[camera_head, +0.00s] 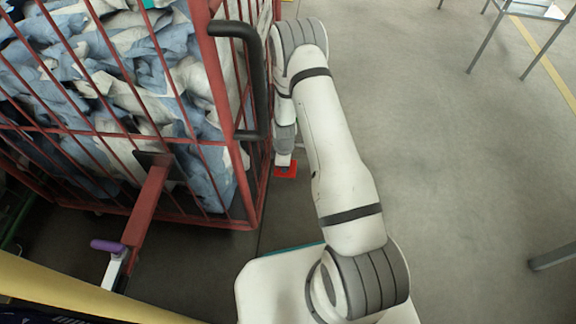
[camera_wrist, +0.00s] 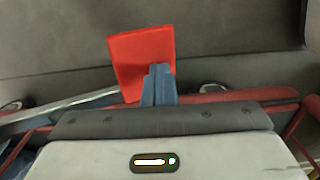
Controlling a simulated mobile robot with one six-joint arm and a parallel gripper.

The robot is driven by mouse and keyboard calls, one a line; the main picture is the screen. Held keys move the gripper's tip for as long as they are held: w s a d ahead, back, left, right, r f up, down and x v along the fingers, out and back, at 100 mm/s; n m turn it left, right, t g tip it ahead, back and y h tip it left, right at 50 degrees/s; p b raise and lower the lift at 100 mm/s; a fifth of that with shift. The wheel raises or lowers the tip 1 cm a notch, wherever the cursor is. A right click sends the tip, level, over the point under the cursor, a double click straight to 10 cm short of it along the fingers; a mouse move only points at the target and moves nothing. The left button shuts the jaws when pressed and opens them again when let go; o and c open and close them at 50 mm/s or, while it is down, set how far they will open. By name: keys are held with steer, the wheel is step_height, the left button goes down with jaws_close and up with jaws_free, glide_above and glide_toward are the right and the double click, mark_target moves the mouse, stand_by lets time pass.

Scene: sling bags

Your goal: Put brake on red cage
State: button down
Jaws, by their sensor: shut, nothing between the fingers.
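The red cage (camera_head: 233,180) stands at the left in the head view, full of blue and white sling bags (camera_head: 130,75). A flat bright red brake pedal (camera_head: 287,171) sits low beside the cage's near right corner. The red pedal (camera_wrist: 138,55) also shows large in the wrist view. My gripper (camera_head: 284,162) is low, right at the pedal in the head view. In the wrist view my gripper (camera_wrist: 158,70) is shut and empty, its blue-grey fingertips overlapping the pedal's lower right part. I cannot tell whether they touch it.
A red bar with a purple handle (camera_head: 107,246) sticks out from the cage's near side. A black upright handle (camera_head: 255,80) is on its corner. A yellow rail (camera_head: 70,288) crosses the lower left. Open grey floor (camera_head: 460,170) lies to the right, with a metal-legged table (camera_head: 535,10) far off.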

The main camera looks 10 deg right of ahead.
steer(key=shift+s+f, duration=0.15)
steer(key=shift+f, duration=0.15)
steer(key=s+r+p, duration=0.2)
steer(key=r+p, duration=0.1)
steer(key=r, duration=0.4)
steer(key=s+a+r+p, duration=0.1)
steer(key=r+p, duration=0.2)
steer(key=r, duration=0.4)
steer(key=shift+s+a+p, duration=0.25)
steer(key=shift+s+p, duration=0.05)
steer(key=shift+s, duration=0.1)
